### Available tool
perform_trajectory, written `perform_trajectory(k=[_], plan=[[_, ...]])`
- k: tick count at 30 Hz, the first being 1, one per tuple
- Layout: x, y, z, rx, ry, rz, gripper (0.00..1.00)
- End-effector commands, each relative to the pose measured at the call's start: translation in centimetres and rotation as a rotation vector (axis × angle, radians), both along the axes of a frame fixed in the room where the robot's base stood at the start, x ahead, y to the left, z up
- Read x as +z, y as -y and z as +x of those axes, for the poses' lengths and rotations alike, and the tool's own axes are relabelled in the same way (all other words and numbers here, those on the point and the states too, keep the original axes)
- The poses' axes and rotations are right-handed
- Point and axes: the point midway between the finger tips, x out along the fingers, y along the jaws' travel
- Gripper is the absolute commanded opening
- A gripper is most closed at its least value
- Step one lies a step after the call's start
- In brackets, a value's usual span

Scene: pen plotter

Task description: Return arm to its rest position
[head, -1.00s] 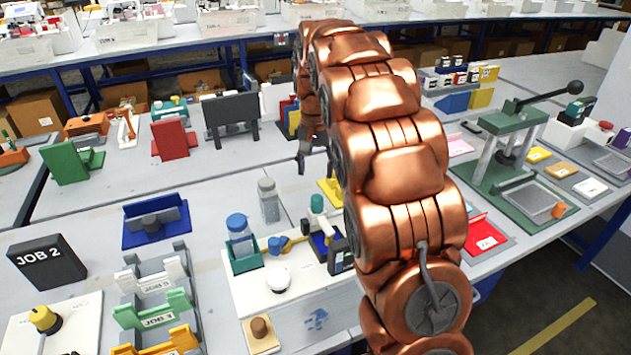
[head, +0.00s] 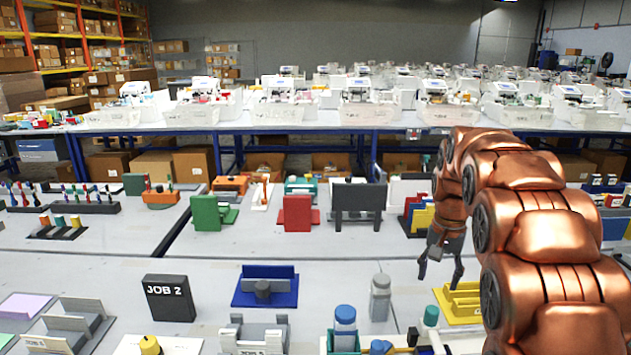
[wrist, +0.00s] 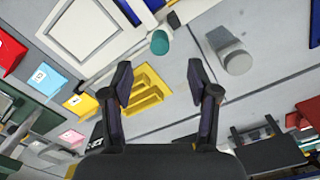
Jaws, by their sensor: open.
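My copper-coloured arm reaches in from the right of the head view. My gripper (head: 440,275) hangs pointing down over the table, beside a yellow slotted holder (head: 462,303). In the wrist view my gripper (wrist: 158,95) has its two dark fingers spread wide apart with nothing between them touching. The yellow holder (wrist: 145,95) shows below and between the fingers there. A grey capped bottle (head: 380,298) stands left of the gripper and also shows in the wrist view (wrist: 236,60).
Colored upright plates (head: 420,215) are close behind the gripper. Bare tabletop (head: 330,262) lies left of the gripper.

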Motion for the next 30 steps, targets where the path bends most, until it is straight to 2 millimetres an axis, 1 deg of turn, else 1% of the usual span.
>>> perform_trajectory(k=[3, 12, 20, 21, 29, 30], plan=[[0.9, -1.3, -2.3, 0.036, -0.006, 0.000, 0.60], [1.6, -4.4, -8.5, 0.137, -0.032, 0.004, 0.60], [1.6, -6.9, -14.3, 0.229, -0.056, 0.013, 0.60], [1.5, -7.3, -15.3, 0.244, -0.060, 0.014, 0.60], [0.8, -9.2, -21.2, 0.344, -0.082, 0.023, 0.60], [0.6, -9.5, -22.2, 0.359, -0.086, 0.024, 0.60]])
